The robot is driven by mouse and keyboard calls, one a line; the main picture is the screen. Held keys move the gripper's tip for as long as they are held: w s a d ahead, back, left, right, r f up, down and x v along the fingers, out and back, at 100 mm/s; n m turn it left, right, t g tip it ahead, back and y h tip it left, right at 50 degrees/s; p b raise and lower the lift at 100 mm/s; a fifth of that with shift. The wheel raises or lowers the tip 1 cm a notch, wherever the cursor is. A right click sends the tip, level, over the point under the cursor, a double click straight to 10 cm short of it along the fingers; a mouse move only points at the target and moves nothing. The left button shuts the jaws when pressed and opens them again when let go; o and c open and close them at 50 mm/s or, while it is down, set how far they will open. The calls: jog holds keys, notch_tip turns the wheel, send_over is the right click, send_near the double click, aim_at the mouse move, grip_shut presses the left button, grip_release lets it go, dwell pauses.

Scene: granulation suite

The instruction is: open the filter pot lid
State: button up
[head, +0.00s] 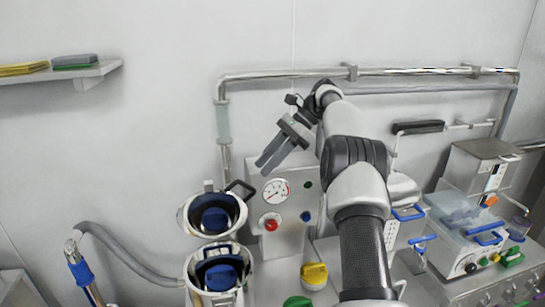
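Two round metal pots stand at the lower left, an upper pot (184,217) and a lower pot (190,268). Each has a dark round inside with a blue part in the middle. A black handle (241,187) sticks up at the upper pot's right rim. I cannot tell which is the filter pot, nor whether its lid is shut. My gripper (266,165) is in the air above and right of the pots, touching nothing. Its two dark fingers point down and left, with a narrow gap between them and nothing held.
A panel with a gauge (276,191) and a red button (271,223) stands right of the pots. A grey hose (125,262) runs to the lower pot's left. Pipes (290,74) cross the wall behind. A blue-handled clear box (463,222) stands at right.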

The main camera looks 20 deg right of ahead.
jog(key=v, duration=0.2)
jog(key=shift+d+r, duration=0.25)
jog(key=shift+s, duration=0.15)
dwell(0.4)
